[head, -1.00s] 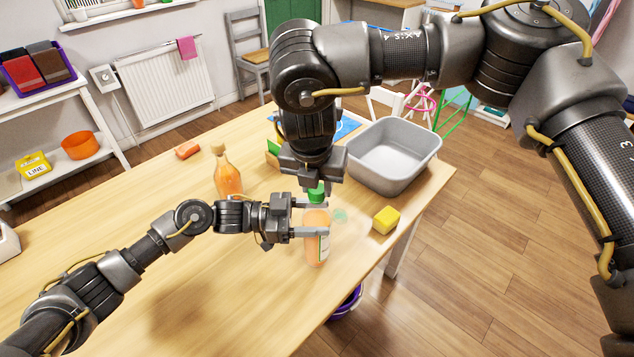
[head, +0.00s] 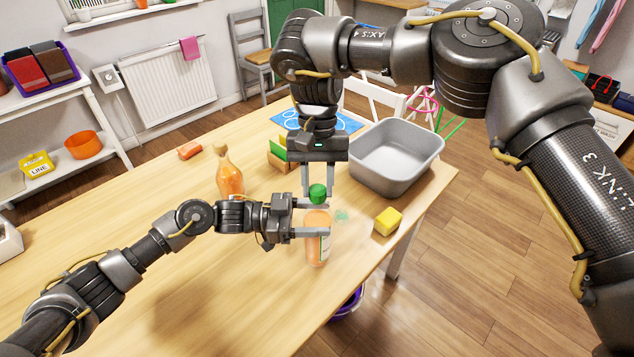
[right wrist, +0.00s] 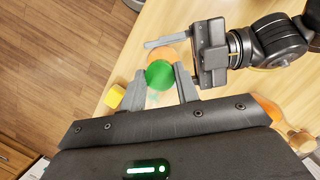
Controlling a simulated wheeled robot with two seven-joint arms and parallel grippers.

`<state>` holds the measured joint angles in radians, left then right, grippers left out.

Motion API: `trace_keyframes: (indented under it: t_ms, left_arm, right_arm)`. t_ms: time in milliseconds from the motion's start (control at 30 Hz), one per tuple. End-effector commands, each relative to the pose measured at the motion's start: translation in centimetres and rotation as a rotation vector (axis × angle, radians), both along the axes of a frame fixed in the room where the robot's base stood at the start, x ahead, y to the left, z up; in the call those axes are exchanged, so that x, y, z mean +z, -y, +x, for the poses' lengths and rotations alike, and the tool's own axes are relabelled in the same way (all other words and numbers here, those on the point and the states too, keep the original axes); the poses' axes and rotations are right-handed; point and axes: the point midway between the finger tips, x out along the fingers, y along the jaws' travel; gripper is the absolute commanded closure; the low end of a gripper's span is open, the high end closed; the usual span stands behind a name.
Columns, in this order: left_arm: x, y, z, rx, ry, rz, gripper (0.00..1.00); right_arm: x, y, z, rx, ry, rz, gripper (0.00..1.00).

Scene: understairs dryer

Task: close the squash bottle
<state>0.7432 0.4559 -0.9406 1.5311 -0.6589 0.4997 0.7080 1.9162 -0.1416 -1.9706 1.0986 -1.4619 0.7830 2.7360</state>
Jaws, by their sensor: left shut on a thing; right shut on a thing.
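The squash bottle (head: 318,251), orange with a pale label, stands upright near the table's front edge. My left gripper (head: 326,216) is shut around its upper part from the left. The green cap (head: 318,191) is between the fingertips of my right gripper (head: 318,194), which points down from above and is shut on it. The cap is directly over the bottle's top. A left finger hides the neck, so I cannot tell whether the cap sits on it. In the right wrist view the cap (right wrist: 160,74) overlaps the orange bottle (right wrist: 182,52).
A corked orange bottle (head: 229,178) stands left of my right gripper. A grey basin (head: 388,178) and a yellow sponge (head: 387,222) are to the right, near the table edge. A faint green patch (head: 342,215) lies beside the squash bottle. The front left tabletop is clear.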

Motion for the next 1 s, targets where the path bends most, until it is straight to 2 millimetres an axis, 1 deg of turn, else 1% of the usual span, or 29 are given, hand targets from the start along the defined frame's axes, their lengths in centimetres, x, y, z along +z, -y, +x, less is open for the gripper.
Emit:
trace_keyframes:
  t_ms: [33,133,167,300,600,667,900,1000]
  left_arm:
    - [-0.3,0.0,0.2,0.007,-0.003,0.008,1.0]
    - [-0.3,0.0,0.1,0.006,-0.003,0.008,1.0]
    - [-0.3,0.0,0.1,0.006,-0.003,0.008,1.0]
    - [-0.3,0.0,0.1,0.005,-0.002,0.007,1.0]
    - [-0.3,0.0,0.0,0.003,-0.001,0.005,1.0]
    - [-0.3,0.1,0.0,0.003,-0.001,0.005,1.0]
    - [-0.3,0.1,0.0,0.002,-0.001,0.004,1.0]
    - [-0.2,0.1,0.0,0.001,-0.001,0.004,1.0]
  right_arm:
    - [-0.1,-0.3,-0.2,0.017,-0.004,0.003,0.9]
    - [-0.1,-0.4,-0.3,0.02,-0.004,0.004,0.9]
    - [-0.1,-0.4,-0.3,0.02,-0.004,0.004,0.65]
    - [-0.1,-0.3,-0.2,0.02,-0.003,0.003,0.47]
    - [0.2,-0.2,-0.1,0.02,0.001,0.001,0.47]
    - [0.7,-0.2,-0.1,0.019,0.002,0.0,0.47]
    - [3.7,-0.2,0.0,0.019,0.004,-0.002,0.47]
    - [4.3,-0.2,0.0,0.019,0.002,-0.001,0.47]
